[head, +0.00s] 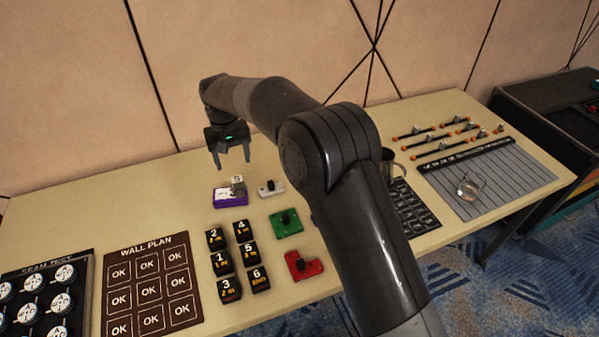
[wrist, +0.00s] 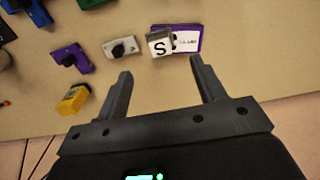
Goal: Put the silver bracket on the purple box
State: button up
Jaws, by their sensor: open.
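The purple box (head: 229,200) lies flat on the table below my gripper, with a white label on top. In the wrist view the purple box (wrist: 187,51) is just beyond my fingertips. A silver-grey piece (head: 239,187) with a white face, apparently the silver bracket, sits at the box's edge. In the wrist view this piece (wrist: 159,43) shows an "S" and overlaps the box; I cannot tell whether it rests fully on it. My gripper (head: 233,162) is open and empty, pointing down above them. Its fingers (wrist: 161,67) are apart with nothing between them.
A pale grey plate with a black knob (head: 271,188) lies right of the box. Green (head: 287,222) and red (head: 303,265) plates and several black numbered blocks (head: 243,229) lie nearer. A purple piece (wrist: 72,58) and yellow piece (wrist: 75,98) show in the wrist view. Left of the box is clear.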

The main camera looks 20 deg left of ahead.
jog(key=w+d+r+m+t, duration=0.1)
jog(key=w+d+r, duration=0.2)
jog(key=d+r, duration=0.6)
jog(key=w+d+r+m+t, duration=0.15)
jog(key=d+r, duration=0.45)
jog(key=d, duration=0.7)
jog(key=s+d+r+m, duration=0.1)
jog(key=s+d+r, duration=0.15)
jog(key=d, duration=0.65)
jog(key=s+d+r+m, duration=0.2)
jog(key=d+r, duration=0.2)
jog(key=d, duration=0.5)
jog(key=s+d+f+m+t, duration=0.1)
jog(key=s+d+f, duration=0.1)
jog(key=s+d, duration=0.6)
jog(key=s+d+f+m+t, duration=0.2)
jog(key=s+d, duration=0.7)
jog(key=d, duration=0.1)
jog(key=shift+s+d+f, duration=0.15)
jog(key=shift+f, duration=0.15)
jog(key=shift+m, duration=0.25)
jog(key=shift+c, duration=0.7)
